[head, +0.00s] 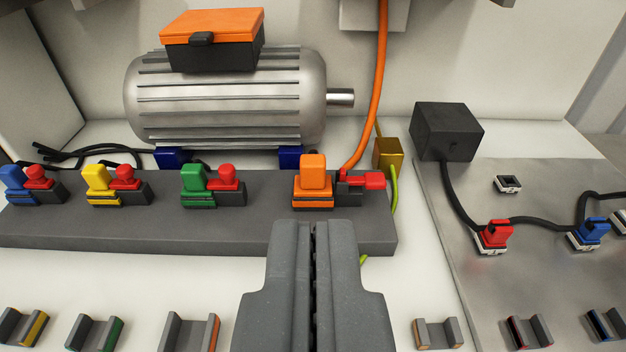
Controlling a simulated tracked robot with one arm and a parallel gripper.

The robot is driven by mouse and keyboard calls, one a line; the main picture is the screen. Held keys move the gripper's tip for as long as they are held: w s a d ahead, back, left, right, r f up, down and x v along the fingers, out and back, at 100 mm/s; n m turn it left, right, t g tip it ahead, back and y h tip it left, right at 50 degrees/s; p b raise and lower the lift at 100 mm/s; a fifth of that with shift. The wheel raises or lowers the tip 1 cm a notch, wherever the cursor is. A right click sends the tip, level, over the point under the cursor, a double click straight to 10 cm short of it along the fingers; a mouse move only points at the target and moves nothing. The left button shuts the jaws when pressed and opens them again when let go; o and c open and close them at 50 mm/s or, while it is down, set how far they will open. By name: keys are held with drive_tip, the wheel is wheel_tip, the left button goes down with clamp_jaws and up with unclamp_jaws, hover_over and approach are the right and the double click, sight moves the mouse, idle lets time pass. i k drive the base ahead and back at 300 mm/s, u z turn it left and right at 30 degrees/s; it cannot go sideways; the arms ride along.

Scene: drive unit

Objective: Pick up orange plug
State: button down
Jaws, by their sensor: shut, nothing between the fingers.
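The orange plug (313,176) stands upright in its dark socket on the grey block (180,235), toward the block's right end. A red lever (366,180) lies sideways just right of it, and an orange cable (378,90) runs up from behind that. My gripper (314,228) is at the bottom centre, pointing away toward the orange plug. Its fingers are shut with nothing between them. The fingertips appear just in front of and below the plug in the picture, apart from it. The fingers cover part of the grey block's front.
Blue (17,184), yellow (97,182) and green (193,182) plugs with upright red levers stand left on the block. A motor (225,100) is behind. Small holders (190,332) line the front. A metal plate (510,260) with red and blue plugs is right.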

sight(312, 181)
drive_tip(key=z, duration=0.05)
drive_tip(key=k, duration=0.6)
drive_tip(key=u, duration=0.6)
drive_tip(key=i, duration=1.4)
drive_tip(key=z, duration=0.55)
